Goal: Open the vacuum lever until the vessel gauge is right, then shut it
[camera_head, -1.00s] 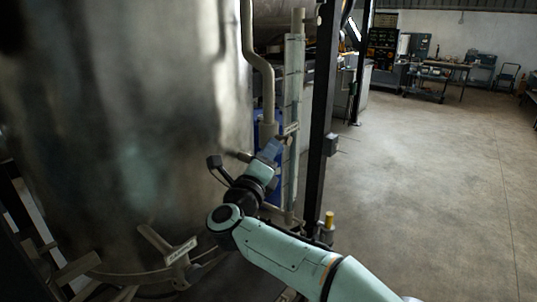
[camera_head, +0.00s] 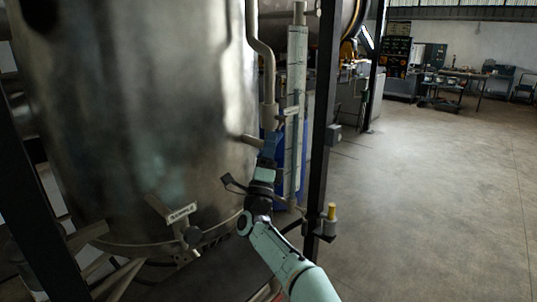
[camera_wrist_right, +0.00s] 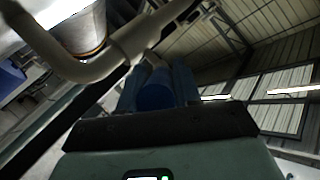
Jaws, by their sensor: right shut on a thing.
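My right gripper (camera_head: 269,152) is at the pipework on the right side of the big steel vessel (camera_head: 140,110). In the right wrist view, its two blue fingers (camera_wrist_right: 156,82) are shut on a blue, round-ended handle (camera_wrist_right: 155,97), which appears to be the vacuum lever. The fingers hide most of it, so its angle cannot be told. A pale pipe (camera_wrist_right: 75,62) passes close to the fingertips. No dial of a vessel gauge can be made out in either view. My left gripper is not in view.
A tall, pale green, marked tube (camera_head: 295,110) stands just behind my gripper. A dark post (camera_head: 321,120) rises to its right. A valve labelled SAMPLE (camera_head: 181,213) sticks out low on the vessel. A yellow-topped fitting (camera_head: 331,213) stands by the post. Open floor (camera_head: 430,200) lies to the right.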

